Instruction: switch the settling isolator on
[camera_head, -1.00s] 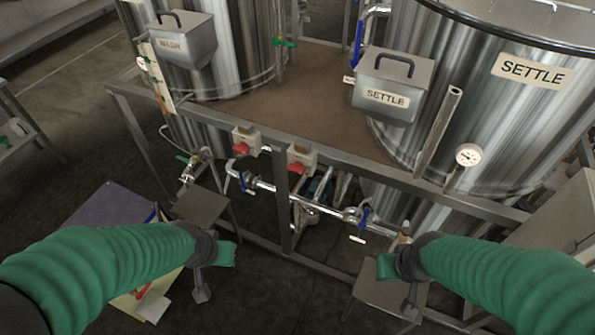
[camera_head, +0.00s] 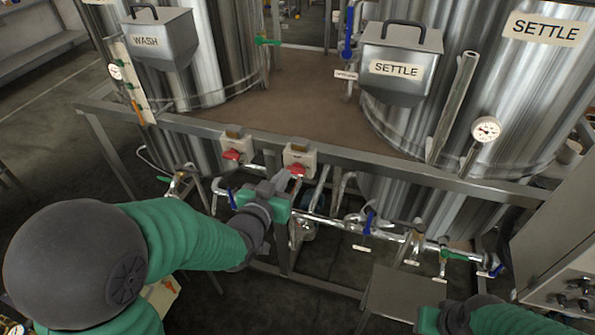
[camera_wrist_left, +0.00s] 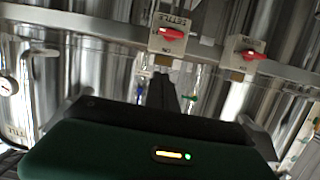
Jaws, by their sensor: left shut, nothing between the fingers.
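Two pale isolator boxes with red handles sit on the front frame rail. The right one (camera_head: 299,158) is on the side of the SETTLE tank. In the left wrist view, where lettering is upside down, the settling isolator (camera_wrist_left: 170,32) carries a SETTLE label, and its red handle lies roughly crosswise. The other isolator (camera_head: 235,148) is to its left in the head view. My left gripper (camera_head: 287,182) is shut and empty, just below the settling isolator; contact with the handle is not visible. My right gripper (camera_head: 428,318) is low at the bottom edge, its fingers hidden.
The frame rail (camera_head: 375,165) runs across, with pipes and blue-handled valves (camera_head: 369,222) below it. A WASH box (camera_head: 160,38) and a SETTLE box (camera_head: 400,62) hang on the tanks above. A grey cabinet (camera_head: 560,240) stands at right.

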